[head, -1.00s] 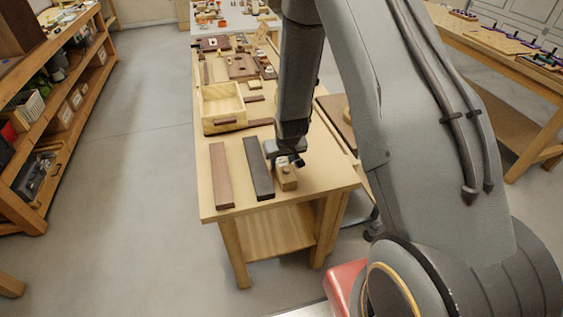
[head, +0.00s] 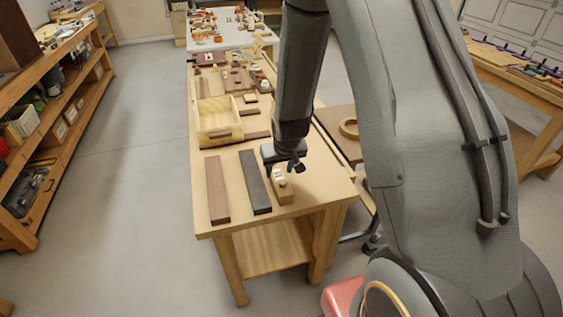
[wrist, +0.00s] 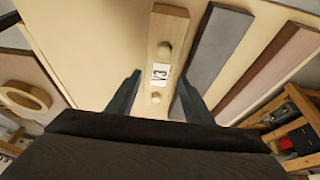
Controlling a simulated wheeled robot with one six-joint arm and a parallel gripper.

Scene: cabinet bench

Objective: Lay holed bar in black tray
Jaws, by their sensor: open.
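A light wooden bar (head: 283,189) lies at the near right of the bench top. In the wrist view the bar (wrist: 168,28) has two round features and a white label with dark letters; I cannot tell for sure whether the round features are holes or knobs. My gripper (wrist: 160,88) is open, with one finger on each side of the bar in the picture. In the head view my gripper (head: 290,164) is just above the bar. A long dark grey strip (head: 256,182), likely the black tray, lies left of the bar and looks empty; it also shows in the wrist view (wrist: 218,45).
A brown strip (head: 217,190) lies left of the dark one. Behind them stands an open wooden box (head: 213,117), with several small wooden parts farther back. A wooden ring (head: 349,128) lies on a lower surface at right. Bare bench top surrounds the strips.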

